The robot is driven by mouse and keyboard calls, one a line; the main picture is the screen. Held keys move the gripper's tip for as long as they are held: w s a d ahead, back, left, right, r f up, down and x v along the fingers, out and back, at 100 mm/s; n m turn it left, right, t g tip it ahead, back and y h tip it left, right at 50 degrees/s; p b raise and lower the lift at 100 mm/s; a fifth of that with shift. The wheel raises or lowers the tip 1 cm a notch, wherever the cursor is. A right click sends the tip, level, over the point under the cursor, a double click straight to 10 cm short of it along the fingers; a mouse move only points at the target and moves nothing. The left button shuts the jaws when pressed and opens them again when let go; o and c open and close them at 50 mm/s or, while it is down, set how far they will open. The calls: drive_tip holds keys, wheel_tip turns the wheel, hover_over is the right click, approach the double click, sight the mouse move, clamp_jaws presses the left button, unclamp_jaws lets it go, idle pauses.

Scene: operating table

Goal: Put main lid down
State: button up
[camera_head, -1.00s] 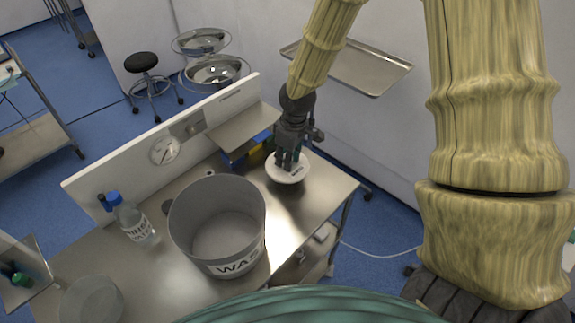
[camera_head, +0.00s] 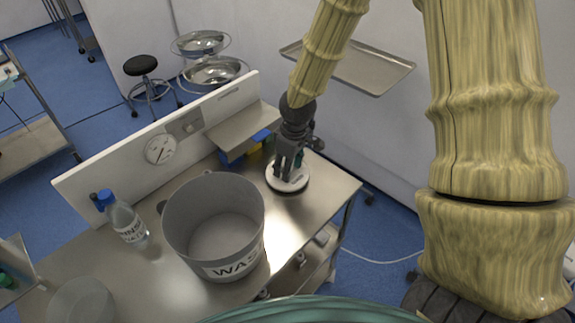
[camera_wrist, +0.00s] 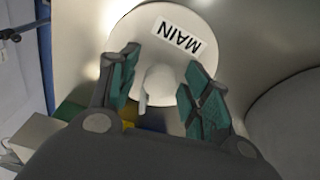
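The main lid (camera_head: 284,184) is a white round disc with a "MAIN" label. It lies flat at the right end of the metal table (camera_head: 325,190), appearing to rest on the top. In the wrist view the lid (camera_wrist: 205,22) shows its label and a pale round knob (camera_wrist: 164,82). My gripper (camera_head: 289,172) is right above the lid, pointing down. In the wrist view my gripper (camera_wrist: 163,88) has its green-padded fingers apart, one on each side of the knob, with gaps between pads and knob.
A grey waste bucket (camera_head: 180,235) stands left of the lid. A water bottle (camera_head: 127,222) with a blue cap is further left. A metal shelf (camera_head: 243,128) with blue and yellow boxes below it is behind the lid. A steel tray (camera_head: 365,72) is at the back.

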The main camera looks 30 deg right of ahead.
wheel_tip(320, 180, up, 12)
drive_tip(key=s, duration=0.1)
drive_tip(key=shift+d+b, duration=0.4)
drive_tip(key=shift+b, duration=0.05)
idle(0.6)
drive_tip(key=shift+s+r, duration=0.1)
drive_tip(key=shift+r, duration=0.05)
